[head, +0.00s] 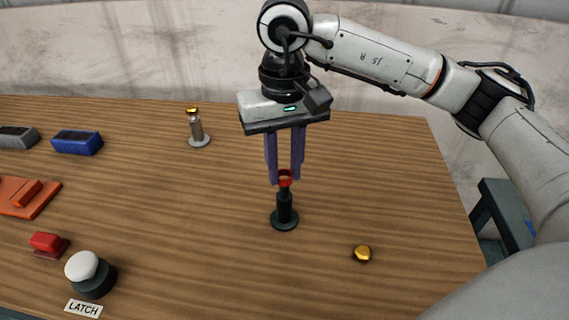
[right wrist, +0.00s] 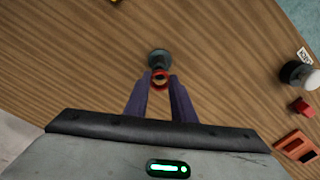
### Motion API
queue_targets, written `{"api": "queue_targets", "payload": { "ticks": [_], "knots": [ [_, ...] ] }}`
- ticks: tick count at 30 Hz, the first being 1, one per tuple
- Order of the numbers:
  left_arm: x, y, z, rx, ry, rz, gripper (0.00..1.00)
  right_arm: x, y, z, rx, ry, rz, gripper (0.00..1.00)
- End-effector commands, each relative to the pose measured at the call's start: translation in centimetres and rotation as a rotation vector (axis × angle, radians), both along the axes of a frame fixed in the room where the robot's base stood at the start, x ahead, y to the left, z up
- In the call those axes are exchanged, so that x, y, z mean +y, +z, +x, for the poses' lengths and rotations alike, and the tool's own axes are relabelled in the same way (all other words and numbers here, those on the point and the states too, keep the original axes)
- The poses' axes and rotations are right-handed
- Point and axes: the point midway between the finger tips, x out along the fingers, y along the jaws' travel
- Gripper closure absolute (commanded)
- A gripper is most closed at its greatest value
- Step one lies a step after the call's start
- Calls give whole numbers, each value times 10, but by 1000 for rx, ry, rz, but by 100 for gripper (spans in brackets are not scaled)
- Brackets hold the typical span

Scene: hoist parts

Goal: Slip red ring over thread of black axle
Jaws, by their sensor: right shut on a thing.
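The black axle (head: 284,210) stands upright on its round base near the middle of the wooden table. It also shows in the right wrist view (right wrist: 158,61), beyond the fingertips. My right gripper (head: 285,182) points down above the axle, its purple fingers shut on the red ring (head: 285,177). The ring is at the top of the axle in the head view; I cannot tell whether it is around the thread or just above it. In the right wrist view the ring (right wrist: 160,84) sits between the fingertips, overlapping the axle's near edge. My left gripper is not in view.
A gold nut (head: 362,253) lies right of the axle. A silver post with gold top (head: 196,128) stands behind left. A blue block (head: 77,142), a grey block (head: 16,137), an orange tray (head: 26,197), a red part (head: 47,244) and a white-topped LATCH button (head: 88,274) are left.

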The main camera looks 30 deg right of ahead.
Motion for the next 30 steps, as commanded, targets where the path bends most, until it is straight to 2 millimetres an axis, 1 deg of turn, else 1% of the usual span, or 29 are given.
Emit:
{"api": "queue_targets", "payload": {
  "ticks": [13, 24, 30],
  "knots": [
    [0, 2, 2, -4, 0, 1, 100, 0, 1, 0, 0, 0, 0, 98],
    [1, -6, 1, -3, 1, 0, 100, 0, -4, -1, 0, 0, 0, 98],
    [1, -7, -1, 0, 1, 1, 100, 0, -3, -1, 0, 0, 0, 98]
  ]
}}
